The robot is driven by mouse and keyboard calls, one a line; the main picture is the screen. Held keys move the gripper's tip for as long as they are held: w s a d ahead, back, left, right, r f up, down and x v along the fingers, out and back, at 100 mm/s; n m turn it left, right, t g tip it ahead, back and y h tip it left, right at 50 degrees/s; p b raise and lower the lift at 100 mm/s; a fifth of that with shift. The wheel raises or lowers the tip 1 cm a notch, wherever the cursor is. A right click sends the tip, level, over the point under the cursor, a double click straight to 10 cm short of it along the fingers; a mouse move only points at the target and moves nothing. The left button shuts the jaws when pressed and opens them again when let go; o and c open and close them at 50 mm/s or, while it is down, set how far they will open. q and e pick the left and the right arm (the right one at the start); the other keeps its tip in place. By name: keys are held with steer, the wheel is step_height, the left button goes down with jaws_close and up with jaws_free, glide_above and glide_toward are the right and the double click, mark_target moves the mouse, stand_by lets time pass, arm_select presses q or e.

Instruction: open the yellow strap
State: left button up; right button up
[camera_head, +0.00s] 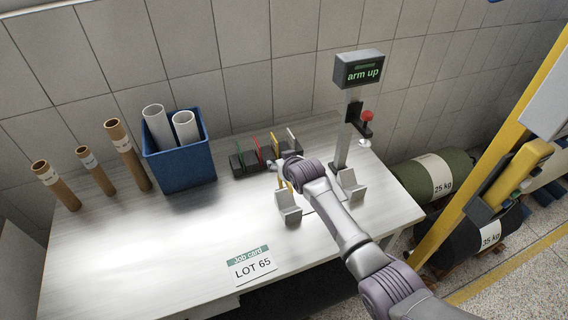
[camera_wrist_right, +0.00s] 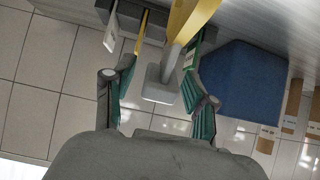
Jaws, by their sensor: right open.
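A yellow strap (camera_wrist_right: 190,22) runs down from the top of the right wrist view, close to the camera. It leads to a light grey block-like end (camera_wrist_right: 160,85) that lies between the fingers in the picture. In the head view a bit of yellow strap (camera_head: 288,186) shows just below the gripper, above the grey cradle (camera_head: 288,207). My right gripper (camera_wrist_right: 160,70) is open, its teal-padded fingers on either side of the grey end; I cannot tell whether they touch it. In the head view it (camera_head: 274,164) is above the table, partly hidden by its wrist. My left gripper is not in view.
A dark rack (camera_head: 243,162) with coloured strips stands behind the gripper. A post carries an "arm up" display (camera_head: 359,70) and a red knob (camera_head: 367,117). A blue bin (camera_head: 185,165) and cardboard tubes (camera_head: 127,155) stand left. The table's left front is clear around the job card (camera_head: 252,266).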

steer(key=v, duration=1.2)
